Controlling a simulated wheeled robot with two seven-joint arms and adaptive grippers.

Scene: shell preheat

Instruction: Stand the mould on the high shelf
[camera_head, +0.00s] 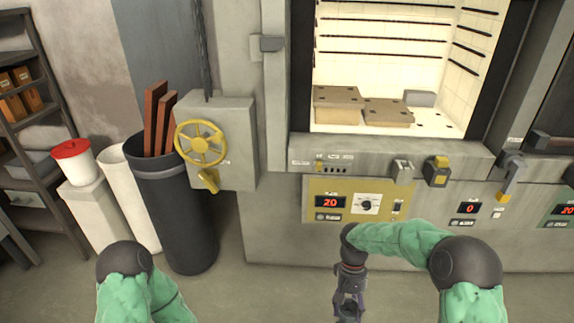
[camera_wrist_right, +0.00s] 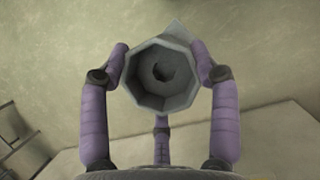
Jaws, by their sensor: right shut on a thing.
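The mould (camera_wrist_right: 142,92) is a grey, eight-sided cup with a dark round hole in its middle, seen from above in the right wrist view. My right gripper (camera_wrist_right: 160,73) has its purple fingers closed on both sides of it. In the head view my right gripper (camera_head: 349,306) hangs low in front of the furnace, and the mould is hard to make out there. Inside the open furnace two tan slab shelves stand side by side. The left shelf (camera_head: 337,96) looks higher than the right shelf (camera_head: 389,112). My left arm shows at the bottom left, its gripper out of view.
The furnace sill (camera_head: 400,148) and the control panel (camera_head: 345,199) reading 20 lie between my right gripper and the chamber. A small grey block (camera_head: 420,98) sits at the chamber's back right. A yellow handwheel (camera_head: 201,143) and a dark bin (camera_head: 177,220) stand left.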

